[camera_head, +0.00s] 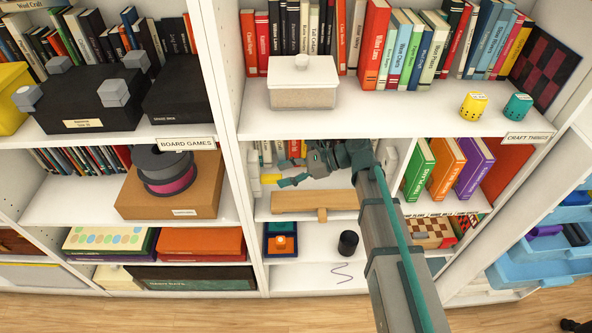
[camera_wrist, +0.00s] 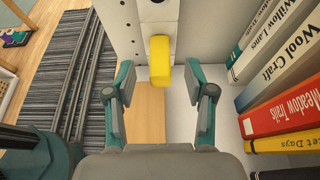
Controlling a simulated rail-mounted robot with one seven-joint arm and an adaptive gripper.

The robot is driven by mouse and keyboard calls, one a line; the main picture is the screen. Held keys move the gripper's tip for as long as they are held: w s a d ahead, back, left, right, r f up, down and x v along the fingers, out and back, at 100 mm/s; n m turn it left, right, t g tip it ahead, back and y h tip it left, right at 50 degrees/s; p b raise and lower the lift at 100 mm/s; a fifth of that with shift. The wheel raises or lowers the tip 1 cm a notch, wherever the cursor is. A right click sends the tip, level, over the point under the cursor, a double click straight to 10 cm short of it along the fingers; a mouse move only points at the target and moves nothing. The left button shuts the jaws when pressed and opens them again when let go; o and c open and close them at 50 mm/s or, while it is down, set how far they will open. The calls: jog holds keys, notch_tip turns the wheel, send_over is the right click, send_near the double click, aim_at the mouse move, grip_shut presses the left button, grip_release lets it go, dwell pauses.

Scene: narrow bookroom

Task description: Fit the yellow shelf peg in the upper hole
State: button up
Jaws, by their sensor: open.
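The yellow shelf peg (camera_wrist: 159,62) sticks out from a pale fitting (camera_wrist: 158,12) on the upright side panel in the wrist view. It also shows in the head view (camera_head: 270,178), near the left wall of the middle compartment. How deep it sits, and which hole it is in, I cannot tell. My gripper (camera_wrist: 159,80) is open, with one finger to each side of the peg and a gap on both sides. In the head view my gripper (camera_head: 286,172) reaches left into the compartment, just right of the peg.
A wooden piece (camera_head: 315,201) lies below my gripper. Books (camera_wrist: 285,105) stand close on the right in the wrist view. A dark cylinder (camera_head: 348,243) and a blue tray (camera_head: 281,246) with an orange block are on the lower shelf. A lidded box (camera_head: 303,84) stands above.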

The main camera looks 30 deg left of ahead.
aim_at(278, 176)
jog(key=shift+x, duration=1.65)
grip_shut()
